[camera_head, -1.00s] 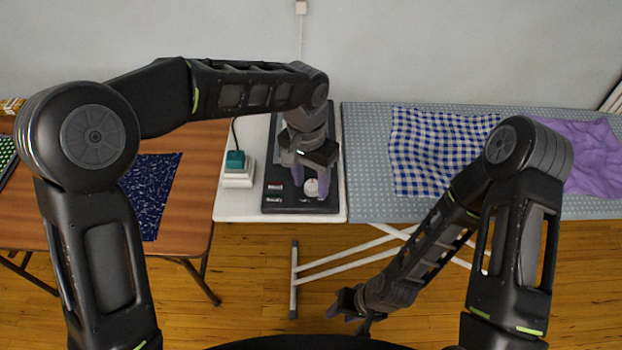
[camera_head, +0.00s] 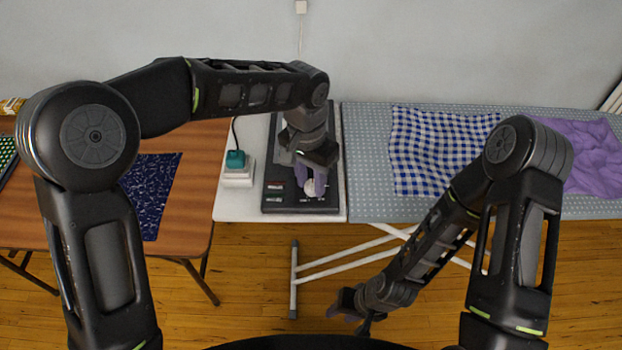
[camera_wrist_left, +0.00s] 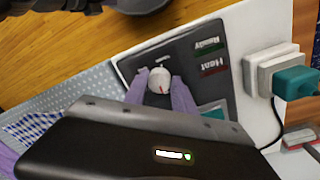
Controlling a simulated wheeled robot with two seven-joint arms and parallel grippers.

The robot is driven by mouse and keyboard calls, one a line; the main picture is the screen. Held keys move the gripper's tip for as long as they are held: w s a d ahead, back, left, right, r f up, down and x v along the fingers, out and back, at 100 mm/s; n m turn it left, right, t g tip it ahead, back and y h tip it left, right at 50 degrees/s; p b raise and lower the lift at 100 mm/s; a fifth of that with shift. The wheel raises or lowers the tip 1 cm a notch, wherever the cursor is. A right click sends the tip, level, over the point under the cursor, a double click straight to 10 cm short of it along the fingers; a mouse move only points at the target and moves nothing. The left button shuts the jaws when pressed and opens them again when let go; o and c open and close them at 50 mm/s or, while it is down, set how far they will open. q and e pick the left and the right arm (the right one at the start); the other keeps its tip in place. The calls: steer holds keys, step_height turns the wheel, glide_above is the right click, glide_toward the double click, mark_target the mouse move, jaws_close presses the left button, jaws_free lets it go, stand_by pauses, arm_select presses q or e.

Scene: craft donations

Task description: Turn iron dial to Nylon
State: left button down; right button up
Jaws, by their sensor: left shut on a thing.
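The iron dial (camera_wrist_left: 159,80) is a round pale knob with a red mark, set on the dark panel (camera_head: 271,205). In the head view the dial (camera_head: 309,188) shows just below my left gripper (camera_head: 310,180). In the left wrist view my left gripper (camera_wrist_left: 160,92) has its two purple fingers on either side of the dial, shut on it. Labels around the dial are too small to read, so its setting cannot be told. My right gripper (camera_head: 346,303) is low, over the floor in front of the ironing board, empty; its jaw gap is unclear.
A white plug block with a teal plug (camera_head: 235,160) stands left of the panel. The panel also carries "Heat" and "Ready" labels (camera_wrist_left: 212,67). A blue checked cloth (camera_head: 430,150) and a purple cloth (camera_head: 595,155) lie on the ironing board (camera_head: 365,180). A brown table (camera_head: 195,180) holds a navy cloth (camera_head: 150,195).

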mark_target(312, 182)
arm_select(q)
steer(key=m, duration=0.6)
steer(key=shift+w, duration=0.15)
steer(key=m+p, duration=0.1)
steer(key=m, duration=0.6)
steer(key=shift+w+y, duration=0.1)
steer(key=shift+y, duration=0.2)
steer(key=shift+m, duration=0.3)
steer(key=c, duration=1)
jaws_free()
steer(key=shift+c, duration=0.2)
steer(key=shift+r, duration=0.1)
step_height(312, 182, up, 8)
steer(key=shift+w+d+f+b, duration=0.1)
steer(key=shift+w+f+b, duration=0.05)
steer(key=shift+b, duration=0.25)
